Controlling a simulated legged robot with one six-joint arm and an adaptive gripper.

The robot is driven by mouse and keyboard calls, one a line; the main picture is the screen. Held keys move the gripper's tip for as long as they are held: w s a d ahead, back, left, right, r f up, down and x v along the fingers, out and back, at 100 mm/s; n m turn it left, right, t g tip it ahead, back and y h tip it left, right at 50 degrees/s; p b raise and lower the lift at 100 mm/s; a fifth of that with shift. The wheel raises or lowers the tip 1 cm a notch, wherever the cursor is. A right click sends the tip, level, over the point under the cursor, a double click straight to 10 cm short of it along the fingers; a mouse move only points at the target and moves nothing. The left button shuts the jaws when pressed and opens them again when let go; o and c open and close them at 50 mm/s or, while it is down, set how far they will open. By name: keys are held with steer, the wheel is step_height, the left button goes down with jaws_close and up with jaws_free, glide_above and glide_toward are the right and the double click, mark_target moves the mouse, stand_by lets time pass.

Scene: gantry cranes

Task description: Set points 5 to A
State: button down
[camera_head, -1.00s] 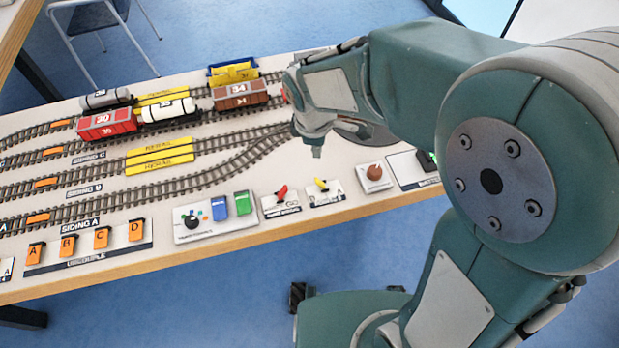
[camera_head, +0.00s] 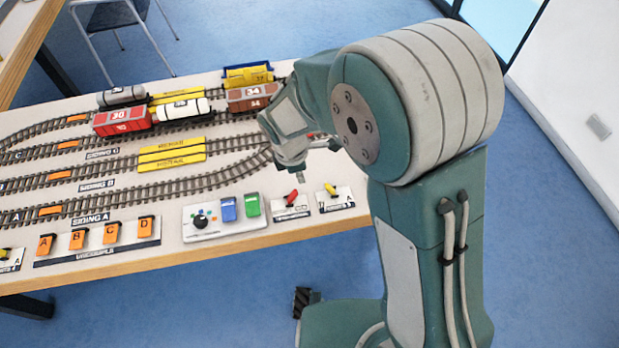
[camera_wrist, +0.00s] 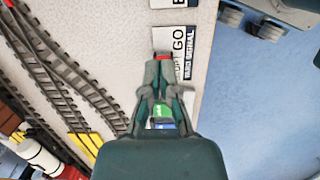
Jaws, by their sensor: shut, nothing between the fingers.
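A yellow lever (camera_head: 330,190) stands on a small white plate (camera_head: 347,198) at the table's front edge; its lettering is too small to read surely. Another yellow lever (camera_head: 6,252) sits on a plate marked A at the far left edge. My gripper (camera_head: 300,177) is shut and empty, pointing down above the table, just behind the red lever (camera_head: 291,197). In the wrist view my gripper (camera_wrist: 162,58) covers part of the signal plate marked GO (camera_wrist: 178,40). A plate edge marked B (camera_wrist: 172,3) shows at the top of that view.
A control box (camera_head: 212,232) with a black knob and blue and green switches is left of the red lever. Orange switches A to D (camera_head: 98,235) are farther left. Tracks and wagons (camera_head: 123,120) fill the table behind. My arm hides the table's right part.

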mark_target(327, 184)
steer(key=f, duration=0.3)
steer(key=d+f, duration=0.1)
steer(key=f, duration=0.4)
steer(key=shift+w+d+f, duration=0.15)
steer(key=shift+f, duration=0.25)
steer(key=d+r, duration=0.1)
steer(key=w+d, duration=0.1)
steer(key=shift+d+r, duration=0.3)
steer(key=shift+r, duration=0.1)
steer(key=shift+d+r, duration=0.15)
steer(key=shift+d, duration=0.25)
steer(key=shift+w+d+r, duration=0.25)
steer(key=shift+d+r, duration=0.2)
steer(key=shift+d, duration=0.05)
steer(key=shift+w+d+r+g+y, duration=0.15)
steer(key=shift+d+g+y, duration=0.2)
steer(key=shift+y, duration=0.45)
steer(key=shift+w+d+r, duration=0.1)
steer(key=shift+d, duration=0.25)
steer(key=shift+w+d+r+y, duration=0.1)
steer(key=shift+d+y, duration=0.2)
steer(key=shift+y, duration=0.4)
steer(key=shift+r, duration=0.1)
